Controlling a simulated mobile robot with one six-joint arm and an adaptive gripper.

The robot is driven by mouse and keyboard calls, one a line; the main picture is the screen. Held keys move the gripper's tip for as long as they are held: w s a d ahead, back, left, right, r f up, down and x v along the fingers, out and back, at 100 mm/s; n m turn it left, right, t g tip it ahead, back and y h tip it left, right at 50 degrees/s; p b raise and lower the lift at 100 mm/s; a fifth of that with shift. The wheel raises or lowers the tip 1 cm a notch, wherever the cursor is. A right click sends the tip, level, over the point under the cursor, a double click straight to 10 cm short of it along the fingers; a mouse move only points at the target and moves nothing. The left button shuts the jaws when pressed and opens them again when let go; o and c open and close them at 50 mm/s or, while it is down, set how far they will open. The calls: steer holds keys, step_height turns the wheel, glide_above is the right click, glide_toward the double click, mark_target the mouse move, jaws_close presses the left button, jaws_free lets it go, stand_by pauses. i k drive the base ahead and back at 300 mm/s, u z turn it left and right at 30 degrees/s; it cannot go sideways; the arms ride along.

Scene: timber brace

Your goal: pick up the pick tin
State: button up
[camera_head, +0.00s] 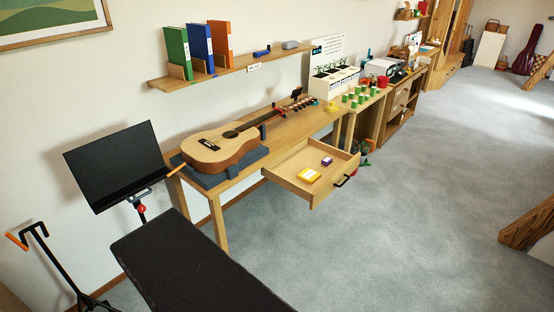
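No small item is clearly marked as the pick tin at this size. An open drawer (322,188) under the wooden workbench (317,122) holds a yellow box (309,175) and a smaller purple box (327,161), lying apart. On the wall shelf (237,68) are a small blue item (262,53) and a small grey item (290,45). I cannot tell which of these, if any, is the tin. My gripper is not in view.
An acoustic guitar (217,148) lies on the workbench on a dark support. Binders (200,47) stand on the shelf's left end. A black music stand (117,166) is left of the bench. Grey carpet (430,190) is clear right of the drawer.

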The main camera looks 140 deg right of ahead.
mark_target(327, 161)
steer(key=u, duration=0.5)
steer(key=k, duration=0.1)
steer(key=z, duration=2.95)
steer(key=k, duration=0.15)
steer(key=z, duration=2.15)
steer(key=k, duration=0.3)
steer(key=z, duration=0.3)
